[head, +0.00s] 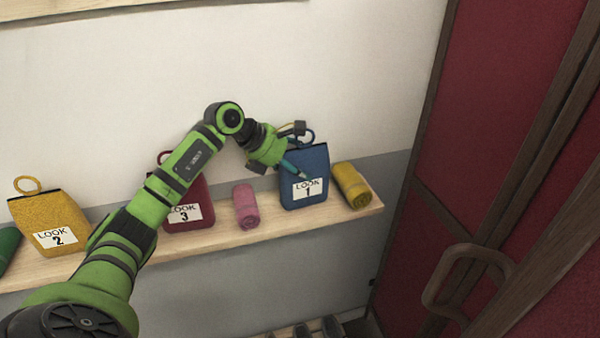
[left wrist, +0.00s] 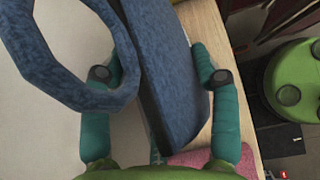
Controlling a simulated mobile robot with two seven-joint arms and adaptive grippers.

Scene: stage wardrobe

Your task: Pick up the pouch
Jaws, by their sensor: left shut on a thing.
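The blue pouch (head: 314,162) with a LOOK 1 label and a loop on top stands on the wooden shelf (head: 275,221), near its right end. My left gripper (head: 298,172) reaches it from the upper left, with a teal finger across its front. In the left wrist view the blue pouch (left wrist: 172,60) lies between the two teal fingers (left wrist: 158,65), its loop to the left. The gripper is shut on it. A red pouch (head: 195,190) labelled LOOK 3 is partly hidden by my left arm. A mustard pouch (head: 58,220) labelled LOOK 2 stands farther left. My right gripper is not in view.
A pink roll (head: 246,206) lies left of the blue pouch and a yellow roll (head: 351,185) close on its right. A green item (head: 7,246) shows at the left edge. A red door with a large handle (head: 466,275) stands at the right.

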